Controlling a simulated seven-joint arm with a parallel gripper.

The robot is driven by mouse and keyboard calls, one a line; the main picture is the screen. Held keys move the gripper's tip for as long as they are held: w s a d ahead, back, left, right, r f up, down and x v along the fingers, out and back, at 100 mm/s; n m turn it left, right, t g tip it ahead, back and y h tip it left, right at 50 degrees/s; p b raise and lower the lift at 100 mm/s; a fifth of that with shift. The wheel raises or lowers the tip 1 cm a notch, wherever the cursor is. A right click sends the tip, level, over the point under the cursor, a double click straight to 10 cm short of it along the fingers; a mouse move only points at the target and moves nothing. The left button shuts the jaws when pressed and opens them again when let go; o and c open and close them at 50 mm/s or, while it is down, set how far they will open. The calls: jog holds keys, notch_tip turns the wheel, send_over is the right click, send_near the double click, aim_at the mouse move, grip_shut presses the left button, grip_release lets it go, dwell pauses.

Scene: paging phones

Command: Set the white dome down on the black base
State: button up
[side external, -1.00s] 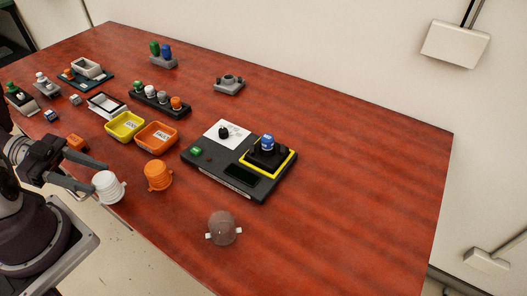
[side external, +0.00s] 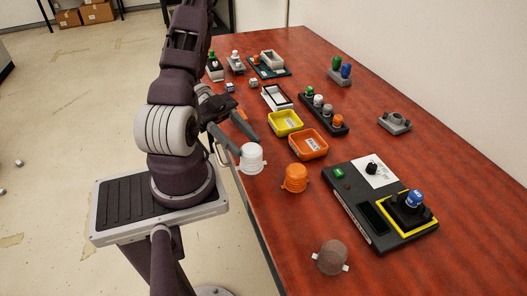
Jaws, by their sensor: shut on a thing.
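The white dome (side external: 251,159), a ribbed cup shape with small side tabs, is at the table's near left edge. My gripper (side external: 248,147) reaches it from the upper left, with its two dark fingers closed on its sides. I cannot tell whether the dome touches the table. The black base (side external: 408,213) sits in a yellow-framed square on the dark test panel (side external: 349,205) at the right. A blue capped part (side external: 414,198) stands upright on the base. The gripper and dome are well to the left of the base.
Yellow (side external: 285,123) and orange (side external: 308,144) bins lie behind. A rack (side external: 323,112) holds several coloured parts. A grey holder (side external: 395,123) stands at the back right.

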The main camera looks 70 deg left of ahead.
notch_tip(320, 180, up, 12)
jog(key=f, duration=0.1)
jog(key=w+d+f, duration=0.1)
jog(key=w+f, duration=0.1)
jog(key=w, duration=0.6)
send_over(397, 200)
notch_tip(397, 200, down, 2)
jog(key=shift+a+f, duration=0.1)
jog(key=shift+f, duration=1.35)
jog(key=shift+f, duration=1.9)
jog(key=shift+f, duration=0.25)
